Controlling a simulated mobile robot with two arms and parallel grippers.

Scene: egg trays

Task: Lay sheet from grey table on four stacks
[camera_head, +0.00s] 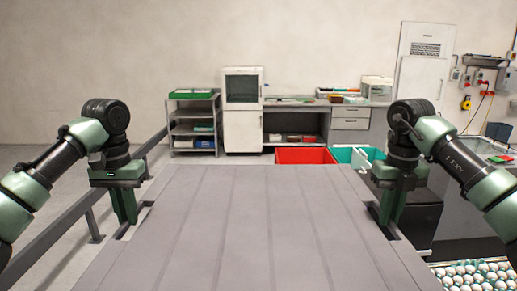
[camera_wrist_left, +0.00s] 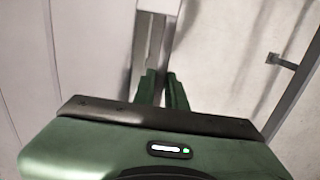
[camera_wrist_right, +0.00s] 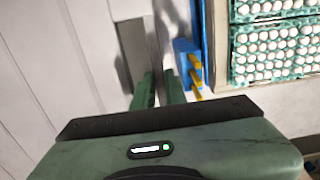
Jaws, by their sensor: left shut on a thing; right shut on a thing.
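The sheet (camera_head: 255,225) is a wide grey ribbed panel that fills the lower middle of the head view. My left gripper (camera_head: 124,206) is shut on its left edge, at a slot there. My right gripper (camera_head: 388,207) is shut on its right edge, at a similar slot. The sheet also shows in the left wrist view (camera_wrist_left: 90,50) and the right wrist view (camera_wrist_right: 85,50). Egg trays with white eggs (camera_head: 472,277) show at the lower right, and in the right wrist view (camera_wrist_right: 280,50). What lies under the sheet is hidden, and I cannot see four stacks.
A grey rail (camera_head: 62,220) runs along the left side. A red bin (camera_head: 305,156) and a teal bin (camera_head: 350,155) stand beyond the sheet's far edge. A blue part with yellow pieces (camera_wrist_right: 185,52) is beside my right gripper. Shelves (camera_head: 194,130) stand by the back wall.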

